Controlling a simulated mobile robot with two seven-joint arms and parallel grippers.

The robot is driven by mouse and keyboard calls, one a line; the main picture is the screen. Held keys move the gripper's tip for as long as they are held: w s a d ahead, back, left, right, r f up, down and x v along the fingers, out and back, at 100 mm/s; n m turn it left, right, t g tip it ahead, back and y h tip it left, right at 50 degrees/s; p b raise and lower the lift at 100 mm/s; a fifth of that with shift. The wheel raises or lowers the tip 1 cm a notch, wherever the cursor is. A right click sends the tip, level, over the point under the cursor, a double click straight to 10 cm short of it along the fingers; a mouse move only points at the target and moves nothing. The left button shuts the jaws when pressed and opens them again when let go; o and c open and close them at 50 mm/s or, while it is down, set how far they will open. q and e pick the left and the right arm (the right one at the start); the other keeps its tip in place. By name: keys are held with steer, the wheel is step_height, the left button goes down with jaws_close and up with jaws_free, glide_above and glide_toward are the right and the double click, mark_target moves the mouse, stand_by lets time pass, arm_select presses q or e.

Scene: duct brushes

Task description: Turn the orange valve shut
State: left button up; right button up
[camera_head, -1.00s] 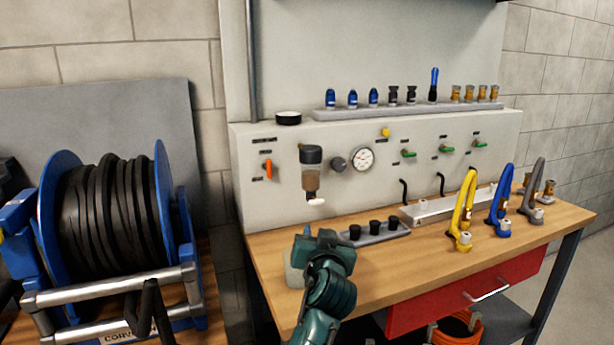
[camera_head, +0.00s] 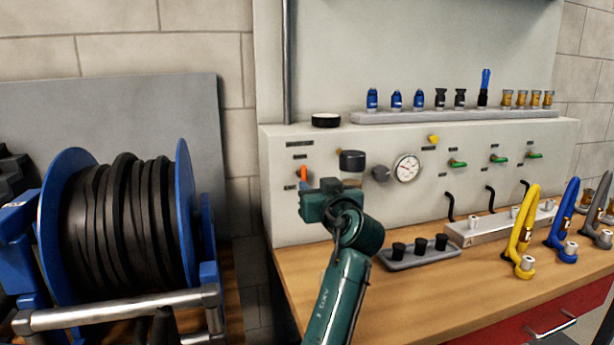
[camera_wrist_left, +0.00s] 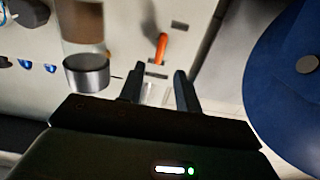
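The orange valve (camera_head: 304,174) is a small lever on the pale panel, left of the dark-capped filter bowl (camera_head: 352,161). In the head view it stands roughly upright, its lower part close to my gripper's outline. My left gripper (camera_head: 313,190) is in front of the panel, just below the lever. In the left wrist view the orange lever (camera_wrist_left: 161,47) lies beyond the fingertips, apart from them. The two dark fingers of my left gripper (camera_wrist_left: 158,78) are spread with nothing solid between them. My right gripper is not in view.
The filter bowl is close to the right of my gripper. A gauge (camera_head: 407,168) and several green valves sit farther right. A blue hose reel (camera_head: 186,200) stands to the left. A tray with black fittings (camera_head: 416,256) is on the bench.

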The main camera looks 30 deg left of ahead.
mark_target(305, 176)
arm_select(q)
steer(key=x, duration=0.6)
steer(key=shift+w+a, duration=0.25)
steer(key=shift+a, duration=0.05)
jaws_close()
